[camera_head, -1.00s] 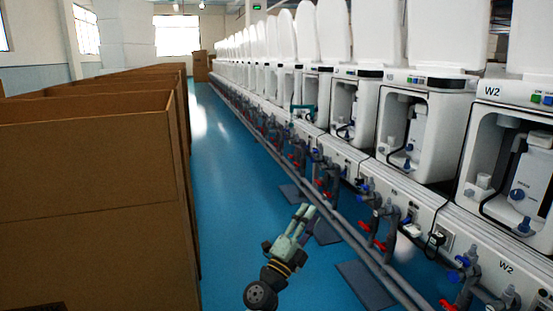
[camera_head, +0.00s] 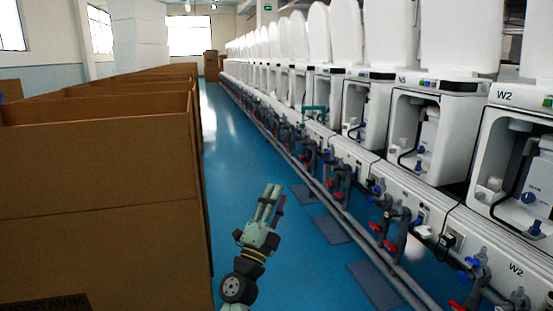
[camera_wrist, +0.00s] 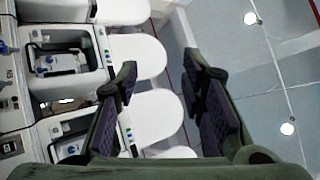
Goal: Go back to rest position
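My gripper (camera_head: 274,194) is in the lower middle of the head view, above the blue floor between the cartons and the toilet line. It points up and away, and nothing is held in it. In the wrist view my gripper (camera_wrist: 158,68) shows two dark-padded fingers standing apart with an empty gap. Beyond the gap are white toilet lids (camera_wrist: 158,108), with no contact visible.
Large brown cartons (camera_head: 105,170) line the left side, close to my arm. A row of white toilet units (camera_head: 420,130) runs along the right, with grey pipes and red and blue valves (camera_head: 390,225) below. The blue floor aisle (camera_head: 222,130) ahead is clear.

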